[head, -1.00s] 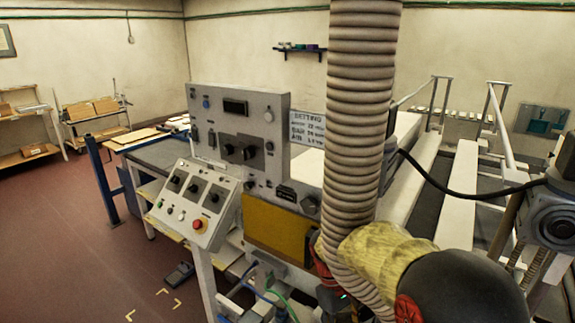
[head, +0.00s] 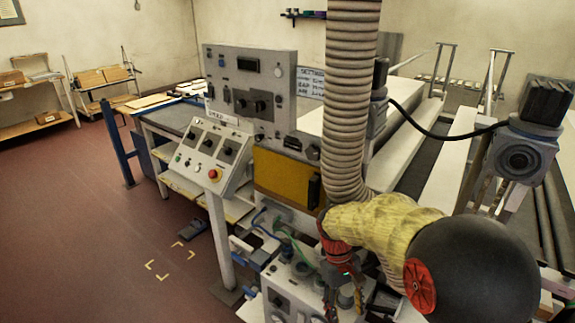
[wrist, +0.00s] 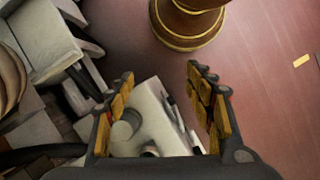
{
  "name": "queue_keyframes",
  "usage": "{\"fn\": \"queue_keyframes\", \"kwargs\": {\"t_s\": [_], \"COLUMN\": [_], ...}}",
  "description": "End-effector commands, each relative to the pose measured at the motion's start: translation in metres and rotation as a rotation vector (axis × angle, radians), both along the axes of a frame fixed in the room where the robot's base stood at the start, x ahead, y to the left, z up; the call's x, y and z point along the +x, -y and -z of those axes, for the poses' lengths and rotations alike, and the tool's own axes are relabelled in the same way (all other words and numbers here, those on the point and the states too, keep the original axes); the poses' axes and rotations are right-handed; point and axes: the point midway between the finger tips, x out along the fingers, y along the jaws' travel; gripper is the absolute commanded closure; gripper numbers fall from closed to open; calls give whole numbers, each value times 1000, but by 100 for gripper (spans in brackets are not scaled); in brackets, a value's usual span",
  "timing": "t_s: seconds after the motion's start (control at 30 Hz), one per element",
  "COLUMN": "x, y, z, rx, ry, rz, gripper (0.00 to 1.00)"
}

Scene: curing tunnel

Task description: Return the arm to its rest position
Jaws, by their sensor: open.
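My arm, in a yellow sleeve with a black round joint, reaches down at the lower right of the head view. My gripper (head: 345,300) hangs at the bottom edge of that view, in front of a pale box with knobs (head: 284,297). In the wrist view my gripper (wrist: 160,85) has its two orange-padded fingers spread wide, with nothing held between them. A pale box with round knobs (wrist: 150,115) shows beyond and between the fingers; I cannot tell the gap to it.
A grey control panel (head: 275,72) and a sloped button console (head: 213,150) stand left of my arm. A ribbed hose (head: 345,100) hangs close beside it. A dark camera-like unit (head: 530,150) is at right. Red floor (head: 90,220) is open at left.

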Motion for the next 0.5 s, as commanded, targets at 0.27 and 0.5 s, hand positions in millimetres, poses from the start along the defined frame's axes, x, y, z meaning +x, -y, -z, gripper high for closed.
{"fn": "queue_keyframes", "kwargs": {"t_s": [0.27,0.5], "x": [-26,-55], "y": [-1,3], "z": [-24,-63], "rx": [24,64], "ry": [100,241], "rz": [97,199], "gripper": [46,46]}}
